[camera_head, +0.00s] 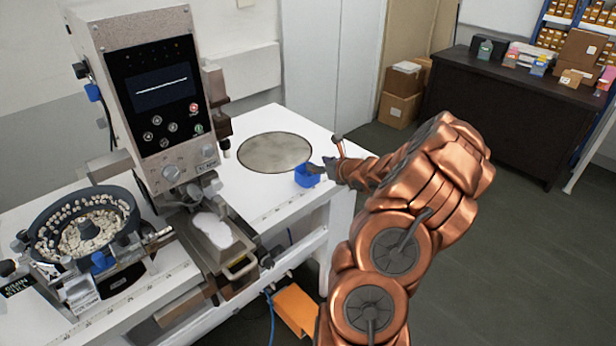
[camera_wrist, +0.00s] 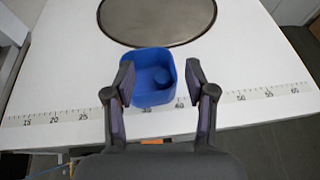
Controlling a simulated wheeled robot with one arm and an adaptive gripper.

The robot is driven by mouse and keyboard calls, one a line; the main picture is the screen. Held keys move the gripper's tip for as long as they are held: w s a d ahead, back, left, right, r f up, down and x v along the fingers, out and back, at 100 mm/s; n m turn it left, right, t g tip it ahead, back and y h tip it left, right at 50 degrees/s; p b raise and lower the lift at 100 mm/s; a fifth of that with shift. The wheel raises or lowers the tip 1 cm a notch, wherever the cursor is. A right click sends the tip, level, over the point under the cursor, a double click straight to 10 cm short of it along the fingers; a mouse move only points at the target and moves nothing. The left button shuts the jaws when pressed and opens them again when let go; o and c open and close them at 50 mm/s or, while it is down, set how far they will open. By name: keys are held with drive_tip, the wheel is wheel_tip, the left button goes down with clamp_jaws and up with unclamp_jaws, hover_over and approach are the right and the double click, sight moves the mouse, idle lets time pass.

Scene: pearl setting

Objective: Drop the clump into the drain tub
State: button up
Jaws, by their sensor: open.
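A small blue open tub (camera_head: 307,176) stands on the white table near its front edge, beside a round metal plate. My gripper (camera_head: 326,168) is open; in the wrist view my gripper (camera_wrist: 160,80) has one finger on each side of the tub's near part. I cannot tell whether the fingers touch its walls. A white lump (camera_head: 211,230) lies in a metal tray (camera_head: 240,252) below the machine; I cannot tell whether it is the clump.
The grey round plate (camera_head: 275,152) lies just behind the tub. The machine (camera_head: 150,90) and a bowl of small pale pieces (camera_head: 50,240) stand at left. A ruler strip (camera_wrist: 75,116) runs along the table edge. An orange box (camera_head: 296,308) sits below.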

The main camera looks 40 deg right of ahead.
drive_tip(key=d+v, duration=0.1)
drive_tip(key=v, duration=0.8)
drive_tip(key=shift+a, duration=0.45)
